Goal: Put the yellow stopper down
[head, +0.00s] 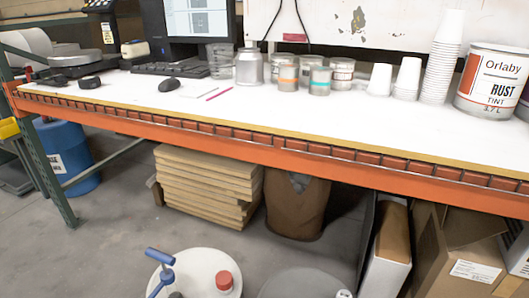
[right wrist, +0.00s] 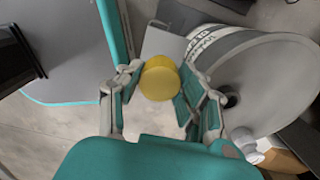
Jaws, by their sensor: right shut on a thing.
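The yellow stopper (right wrist: 161,84) is a small round piece in the middle of the right wrist view. My right gripper (right wrist: 158,72) is shut on it, with a finger on either side. The stopper is held up over the grey floor, apart from the container beside it. Neither gripper shows in the head view, and my left gripper is in no view.
A grey-topped container (right wrist: 262,78) with a dark opening stands right of the gripper. A white drum with a red cap (head: 224,281) stands in front.

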